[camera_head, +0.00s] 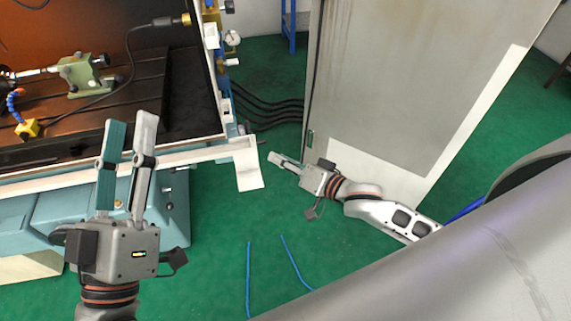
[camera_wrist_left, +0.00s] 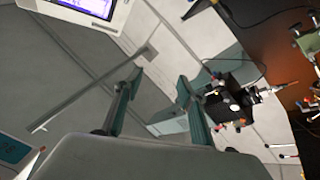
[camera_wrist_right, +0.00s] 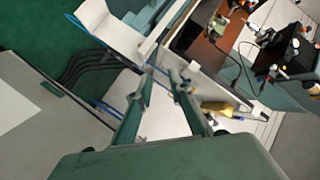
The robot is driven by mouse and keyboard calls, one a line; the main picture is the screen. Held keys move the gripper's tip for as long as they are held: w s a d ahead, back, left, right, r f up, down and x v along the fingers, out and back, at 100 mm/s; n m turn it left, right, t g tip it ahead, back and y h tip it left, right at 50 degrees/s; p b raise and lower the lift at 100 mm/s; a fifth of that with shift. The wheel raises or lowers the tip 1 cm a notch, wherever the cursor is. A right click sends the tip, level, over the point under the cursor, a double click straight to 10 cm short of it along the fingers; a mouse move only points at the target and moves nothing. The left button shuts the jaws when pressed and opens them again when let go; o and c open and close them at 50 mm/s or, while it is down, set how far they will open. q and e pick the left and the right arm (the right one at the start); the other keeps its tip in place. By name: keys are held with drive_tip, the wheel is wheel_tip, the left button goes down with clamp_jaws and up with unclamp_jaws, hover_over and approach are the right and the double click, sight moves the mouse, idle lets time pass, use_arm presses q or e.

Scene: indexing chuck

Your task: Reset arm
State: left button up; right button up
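My left gripper (camera_head: 132,122) is at the left in the head view, in front of the machine's front rail. Its two fingers point up in the picture and stand apart, with nothing between them. They also show apart in the left wrist view (camera_wrist_left: 160,80). My right gripper (camera_head: 277,160) is near the middle of the head view, between the machine's corner and the tall grey cabinet. In the right wrist view its fingers (camera_wrist_right: 162,78) are apart by a narrower gap, with nothing held.
The machine bed (camera_head: 140,85) carries a green fixture (camera_head: 80,75) and a yellow block (camera_head: 27,128). A white rail (camera_head: 200,152) edges it. A grey cabinet (camera_head: 395,90) stands right of it, with black cables (camera_head: 268,105) between. Green floor (camera_head: 220,225) is open in front.

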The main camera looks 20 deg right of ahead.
use_arm(q)
drive_tip(key=shift+f, duration=0.1)
use_arm(e)
drive_tip(key=shift+s+f, duration=0.1)
idle(0.4)
use_arm(q)
drive_tip(key=w+f+m+g+y, duration=0.2)
drive_tip(key=w+f+g, duration=0.1)
drive_tip(key=f, duration=1.1)
drive_tip(key=s+a+f+m+g+y, duration=0.1)
drive_tip(key=a+f, duration=0.3)
drive_tip(key=f, duration=0.7)
drive_tip(key=s+a+f+g+y, duration=0.2)
drive_tip(key=s+a+f+g, duration=0.1)
drive_tip(key=f, duration=0.9)
drive_tip(key=s+a+f+m+g+y, duration=0.1)
drive_tip(key=s+a+f+g+y, duration=0.1)
drive_tip(key=a+f, duration=0.4)
wheel_tip(320, 180, down, 5)
drive_tip(key=shift+s+a+f+m+g, duration=0.15)
drive_tip(key=shift+s+a+m+g, duration=0.25)
drive_tip(key=shift+g, duration=0.3)
use_arm(e)
drive_tip(key=s+f+n+g+h, duration=0.3)
drive_tip(key=s+f+n, duration=0.5)
drive_tip(key=s+f, duration=0.7)
drive_tip(key=shift+s+d+f+n, duration=0.15)
drive_tip(key=shift+s+f+n, duration=0.2)
drive_tip(key=shift+s, duration=0.8)
